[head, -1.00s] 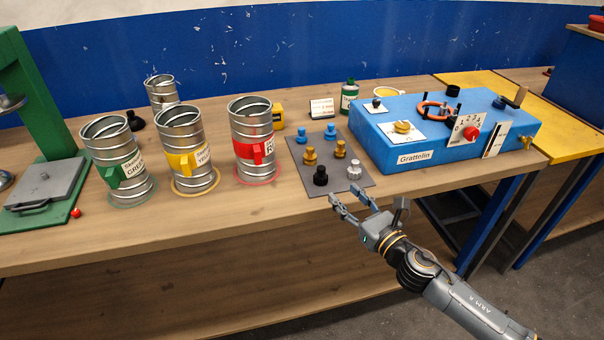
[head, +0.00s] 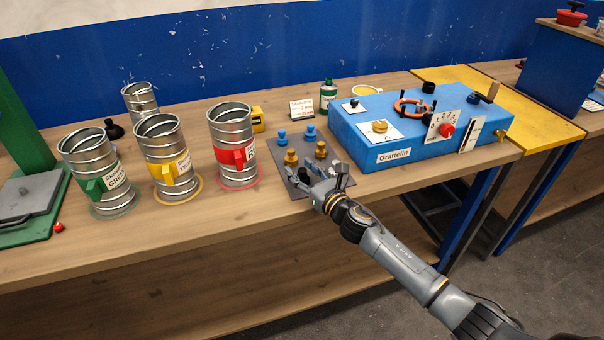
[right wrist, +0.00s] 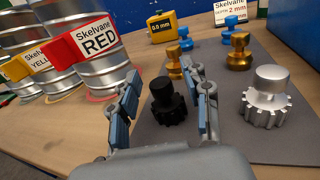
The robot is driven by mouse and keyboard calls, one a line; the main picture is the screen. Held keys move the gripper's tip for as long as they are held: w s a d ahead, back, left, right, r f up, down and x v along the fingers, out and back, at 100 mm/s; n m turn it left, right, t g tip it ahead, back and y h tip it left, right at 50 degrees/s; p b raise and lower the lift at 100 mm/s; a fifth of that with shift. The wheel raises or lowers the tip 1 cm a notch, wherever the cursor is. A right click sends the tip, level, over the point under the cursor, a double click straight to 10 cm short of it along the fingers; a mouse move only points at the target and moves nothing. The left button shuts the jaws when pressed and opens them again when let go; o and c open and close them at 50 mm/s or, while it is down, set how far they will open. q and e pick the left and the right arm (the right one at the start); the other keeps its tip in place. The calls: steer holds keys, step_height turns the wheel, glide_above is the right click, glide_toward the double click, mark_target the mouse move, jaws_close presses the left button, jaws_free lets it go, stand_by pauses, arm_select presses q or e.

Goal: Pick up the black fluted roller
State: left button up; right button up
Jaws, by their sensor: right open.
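The black fluted roller (right wrist: 167,104) stands upright on the dark grey mat (right wrist: 232,132) in the right wrist view. My right gripper (right wrist: 164,88) is open, with one finger on each side of the roller. A small gap shows on the left; on the right the finger is very close, and I cannot tell whether it touches. My left gripper is not in view.
A silver fluted roller (right wrist: 268,98) stands close to the right finger. Gold rollers (head: 291,157) and blue rollers (head: 310,131) stand behind. The red-labelled duct can (head: 232,140) is left of the mat, and the blue Grattelin box (head: 425,147) is right of it.

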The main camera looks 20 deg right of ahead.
jaws_close()
steer(key=shift+r, duration=0.15)
